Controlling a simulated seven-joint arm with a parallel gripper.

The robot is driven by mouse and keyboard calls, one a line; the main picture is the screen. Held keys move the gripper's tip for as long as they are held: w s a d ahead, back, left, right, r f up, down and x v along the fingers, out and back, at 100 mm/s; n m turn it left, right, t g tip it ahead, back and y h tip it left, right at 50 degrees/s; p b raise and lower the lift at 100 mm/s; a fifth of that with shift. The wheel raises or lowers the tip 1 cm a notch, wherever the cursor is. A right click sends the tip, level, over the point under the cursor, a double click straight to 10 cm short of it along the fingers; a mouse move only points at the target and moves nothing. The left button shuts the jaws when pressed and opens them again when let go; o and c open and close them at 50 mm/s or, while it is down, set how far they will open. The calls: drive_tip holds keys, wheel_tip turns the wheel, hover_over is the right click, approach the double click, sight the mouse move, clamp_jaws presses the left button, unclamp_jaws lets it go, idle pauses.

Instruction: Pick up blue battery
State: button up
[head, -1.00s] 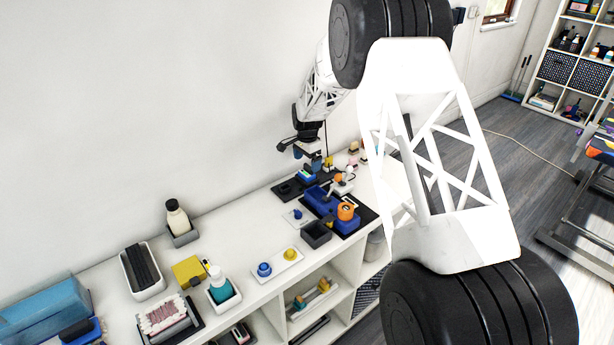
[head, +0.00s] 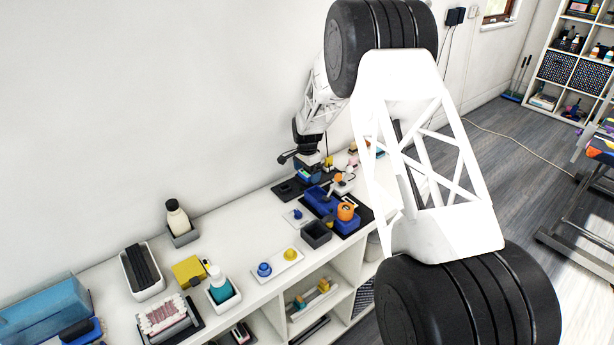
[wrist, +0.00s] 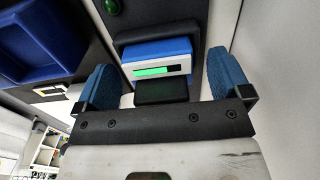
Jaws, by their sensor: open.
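The blue battery (wrist: 157,50) shows in the wrist view as a blue block with a white face and a green bar. It sits in a dark holder, between and just beyond the two blue fingertips of my gripper (wrist: 162,80). The fingers are apart, one on each side of it, with no clear contact. In the head view my gripper (head: 309,171) is low over the far end of the shelf top, at the battery. The battery (head: 306,177) is small and partly hidden there by the gripper.
A blue and orange device (head: 338,212) stands on a dark mat just right of the gripper. A dark open box (head: 316,235) is in front of it. A white tray with blue and yellow knobs (head: 278,266) lies nearer. The wall is close behind.

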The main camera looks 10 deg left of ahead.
sight(307, 173)
drive_tip(key=c, duration=1.1)
drive_tip(key=shift+r, duration=5)
drive_tip(key=s+d, duration=0.1)
drive_tip(key=s, duration=0.2)
drive_tip(key=s+d, duration=0.2)
drive_tip(key=s, duration=0.2)
drive_tip(key=s+d+r, duration=0.1)
drive_tip(key=s+d, duration=0.1)
drive_tip(key=s, duration=0.2)
drive_tip(key=shift+s, duration=0.15)
